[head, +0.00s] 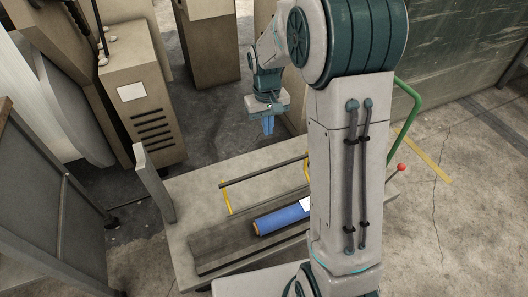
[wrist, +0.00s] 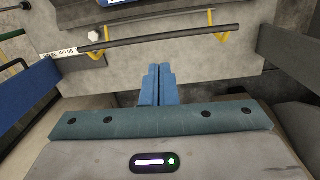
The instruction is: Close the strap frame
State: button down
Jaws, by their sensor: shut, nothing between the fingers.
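The strap frame (head: 265,170) is a dark bar on yellow arms (head: 228,198) above the grey bed of a low cart (head: 190,190). In the wrist view its dark bar (wrist: 160,38) crosses the upper part, with a yellow arm near each end. I cannot tell whether it is latched. My gripper (head: 268,127) hangs fingers down beyond the cart's far edge, apart from the bar. Its blue fingertips (wrist: 157,70) are together and empty in the wrist view, below the bar in that picture.
A blue roll (head: 280,219) with a white label lies on the cart bed. A red-knobbed lever (head: 400,168) and a green handle (head: 411,100) are at the right. A beige cabinet (head: 140,100) stands at the left. Part of the cart is hidden behind my arm.

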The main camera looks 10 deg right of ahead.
jog(key=w+f+p, duration=0.1)
jog(key=w+f, duration=0.7)
jog(key=s+f+b, duration=0.3)
jog(key=s+f, duration=0.1)
jog(key=f, duration=0.7)
jog(key=shift+s+d+n+g, duration=0.15)
jog(key=shift+s+n+g, duration=0.15)
jog(key=shift+s+g, duration=0.1)
jog(key=shift+r, duration=0.1)
